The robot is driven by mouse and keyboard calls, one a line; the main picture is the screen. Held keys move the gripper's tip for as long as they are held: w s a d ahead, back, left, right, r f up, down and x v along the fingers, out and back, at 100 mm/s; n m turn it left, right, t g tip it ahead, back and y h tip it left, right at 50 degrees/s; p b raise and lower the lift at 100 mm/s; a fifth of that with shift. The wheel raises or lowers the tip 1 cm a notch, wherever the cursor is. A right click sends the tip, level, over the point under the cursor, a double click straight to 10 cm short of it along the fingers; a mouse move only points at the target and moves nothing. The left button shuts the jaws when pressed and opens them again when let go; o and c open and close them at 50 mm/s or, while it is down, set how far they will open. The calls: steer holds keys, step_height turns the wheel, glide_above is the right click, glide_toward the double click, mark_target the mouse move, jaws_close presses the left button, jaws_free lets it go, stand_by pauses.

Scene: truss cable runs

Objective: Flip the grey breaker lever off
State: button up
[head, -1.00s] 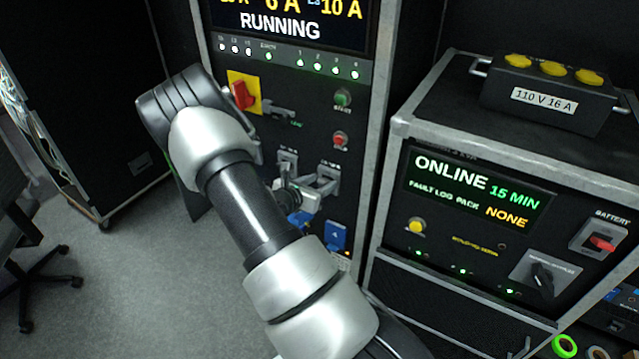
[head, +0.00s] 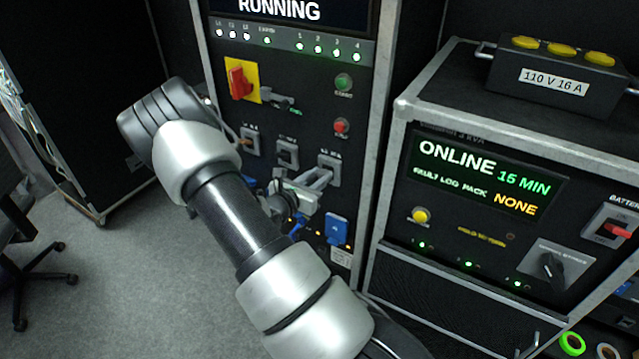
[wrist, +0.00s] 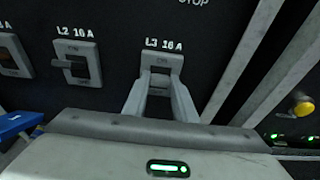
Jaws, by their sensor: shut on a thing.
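The power panel has a row of 16 A breakers. The L3 breaker (wrist: 162,66) is at the row's right end; it also shows in the head view (head: 331,164). My gripper (wrist: 160,90) is at this breaker, its two fingers closed on the lever at the lower part of the plate. The fingers mostly hide the lever, so its exact tilt and colour are hard to tell. In the head view my gripper (head: 322,178) reaches the panel from the lower left.
A red rotary switch (head: 238,82) on a yellow plate, a green button (head: 343,83) and a red button (head: 341,126) sit above the breakers. A blue socket (head: 337,231) is below. The battery unit (head: 480,190) stands close on the right.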

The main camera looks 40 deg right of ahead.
steer(key=f+t+h+b, duration=0.1)
steer(key=h+b, duration=0.2)
steer(key=b, duration=0.2)
steer(key=f+t+h+b, duration=0.1)
steer(key=f+h+b, duration=0.1)
steer(key=b, duration=0.4)
steer(key=f+t+h+b, duration=0.2)
steer(key=h+b, duration=0.2)
steer(key=b, duration=0.1)
steer(key=shift+w+d+f+b, duration=0.1)
steer(key=shift+d+f+b, duration=0.1)
steer(key=shift+f+b, duration=0.1)
steer(key=shift+r, duration=0.1)
steer(key=o, duration=1.1)
steer(key=shift+c, duration=0.2)
steer(key=v, duration=1.7)
steer(key=shift+f+p, duration=0.3)
steer(key=shift+p, duration=0.15)
